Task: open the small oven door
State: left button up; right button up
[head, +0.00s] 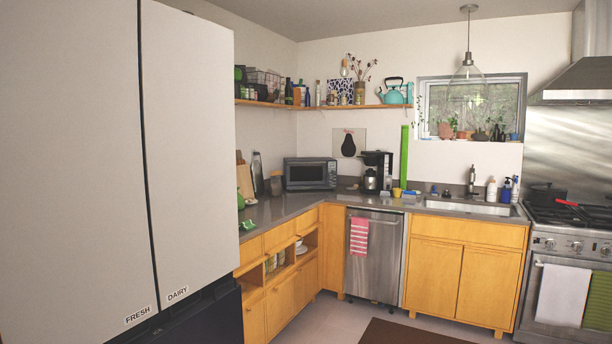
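A small countertop oven (308,174) stands in the back left corner of the counter in the head view. It has a dark front window and a grey metal body, and its door looks shut. It is far off and small, so handle details are hard to tell. Neither of my grippers is in view.
A tall white fridge (190,150) fills the left side, close by. A grey counter (265,212) runs to the corner above maple cabinets. A coffee maker (376,170) stands right of the oven. A stove (570,245) is at the far right. Open floor (335,320) lies ahead.

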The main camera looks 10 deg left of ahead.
aim_at(298, 173)
jog(key=i+z, duration=0.1)
jog(key=i, duration=0.8)
jog(key=i+z, duration=0.15)
jog(key=i, duration=1.05)
jog(key=i+z, duration=0.15)
jog(key=i, duration=1)
jog(key=i+j+u, duration=0.25)
jog(key=i+u, duration=0.15)
jog(key=i, duration=0.4)
jog(key=i+u, duration=0.35)
jog(key=i, duration=0.5)
jog(key=i+l+u, duration=0.4)
jog(key=i, duration=0.4)
jog(key=j, duration=0.1)
